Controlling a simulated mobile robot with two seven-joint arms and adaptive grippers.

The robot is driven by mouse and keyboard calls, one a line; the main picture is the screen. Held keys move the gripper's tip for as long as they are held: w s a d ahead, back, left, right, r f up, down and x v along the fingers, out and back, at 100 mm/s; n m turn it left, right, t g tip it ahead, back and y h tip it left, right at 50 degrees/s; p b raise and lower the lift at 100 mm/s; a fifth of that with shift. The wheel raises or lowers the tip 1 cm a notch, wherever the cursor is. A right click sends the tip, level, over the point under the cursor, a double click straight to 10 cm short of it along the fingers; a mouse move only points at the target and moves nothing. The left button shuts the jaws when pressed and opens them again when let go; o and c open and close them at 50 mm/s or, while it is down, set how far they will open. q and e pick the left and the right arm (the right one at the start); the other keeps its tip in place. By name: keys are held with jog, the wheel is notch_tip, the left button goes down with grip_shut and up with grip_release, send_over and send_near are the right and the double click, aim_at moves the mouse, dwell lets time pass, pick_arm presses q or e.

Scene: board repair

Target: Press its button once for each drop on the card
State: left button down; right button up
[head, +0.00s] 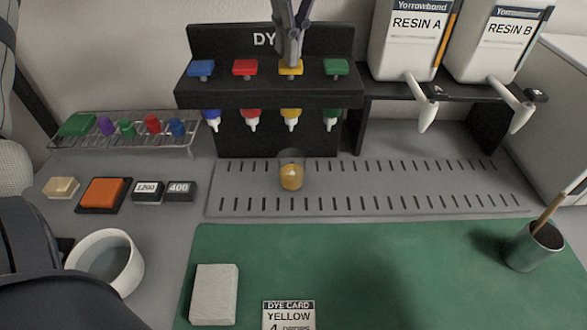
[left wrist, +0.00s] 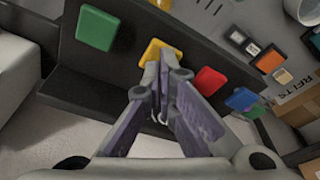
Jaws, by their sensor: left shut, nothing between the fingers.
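The black dye dispenser (head: 230,95) stands at the back, with blue, red, yellow and green buttons on top and a nozzle under each. My left gripper (head: 291,60) is shut and empty, its tips at the yellow button (head: 290,68). In the left wrist view the shut fingers (left wrist: 160,72) overlap the yellow button (left wrist: 150,50); I cannot tell if they press it. A small clear cup (head: 291,178) with yellow-orange content stands below the yellow nozzle. The dye card (head: 289,308) reads YELLOW and 4 DROPS, its lower part cut off. My right gripper is not in view.
Resin A (head: 408,45) and Resin B (head: 495,50) containers stand right of the dispenser. A white bowl (head: 130,265), a grey block (head: 214,290) and a metal cup (head: 535,250) stand nearer. The green mat's (head: 380,275) middle is clear.

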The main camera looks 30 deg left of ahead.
pick_arm(q)
jog(key=shift+f, duration=0.95)
jog(key=shift+r, duration=1.5)
jog(key=shift+f, duration=0.15)
jog(key=shift+f, duration=1.35)
jog(key=shift+r, duration=1.5)
jog(key=shift+f, duration=0.15)
